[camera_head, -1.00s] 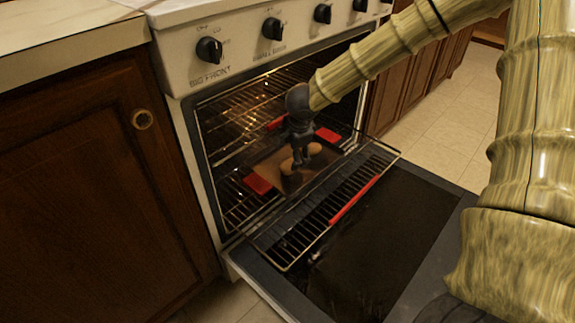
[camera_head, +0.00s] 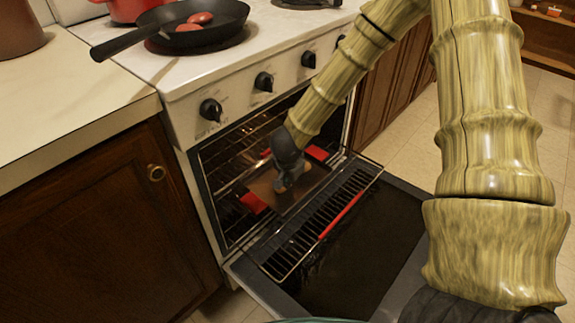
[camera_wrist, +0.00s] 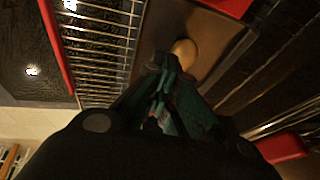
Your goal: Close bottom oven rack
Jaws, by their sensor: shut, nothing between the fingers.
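The bottom oven rack (camera_head: 299,240) is a wire rack with a red front strip (camera_head: 342,214). It is pulled out over the lowered oven door (camera_head: 365,248). The rack (camera_wrist: 103,45) and its red strip also show in the wrist view. My gripper (camera_head: 281,187) is in the oven opening, behind the rack's exposed front part and over a brown tray (camera_head: 262,187) with red handles. In the wrist view my gripper (camera_wrist: 165,72) is shut and empty, close to a tan round item (camera_wrist: 184,50) on the tray. I cannot tell if they touch.
Another wire rack (camera_head: 215,155) is higher inside the oven. A black pan (camera_head: 160,32) with two reddish items sits on the stovetop, beside a red pot (camera_head: 128,8). Dark cabinets (camera_head: 100,220) stand left. Tiled floor (camera_head: 408,135) is clear at right.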

